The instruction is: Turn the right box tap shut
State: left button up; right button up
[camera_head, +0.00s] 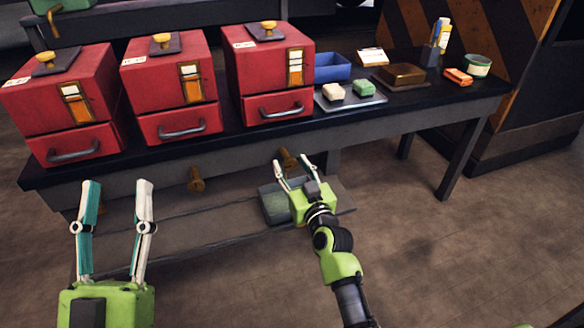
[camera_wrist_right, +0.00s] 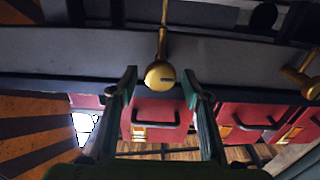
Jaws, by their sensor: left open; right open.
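The right box (camera_head: 250,75) is red, with a brass knob on its lid, a gauge and a drawer on its front. The right box tap (camera_head: 287,157) is a brass fitting on the table's front below it. In the right wrist view its round brass end (camera_wrist_right: 160,75) and thin stem show between my fingers. My right gripper (camera_head: 292,167) is open, its fingertips on either side of the tap; I cannot tell whether they touch it. My left gripper (camera_head: 117,186) is open and empty, in front of the table at the left.
A second brass tap (camera_head: 195,180) sits left on the table front, below the middle box (camera_head: 165,90). The left red box (camera_head: 65,105) stands beside it. A grey tray (camera_head: 272,205) is low under my right gripper. Soaps, a blue bin (camera_head: 332,68) and tools occupy the table's right.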

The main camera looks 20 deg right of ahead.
jog(key=c, duration=1.1)
jog(key=shift+o, duration=0.2)
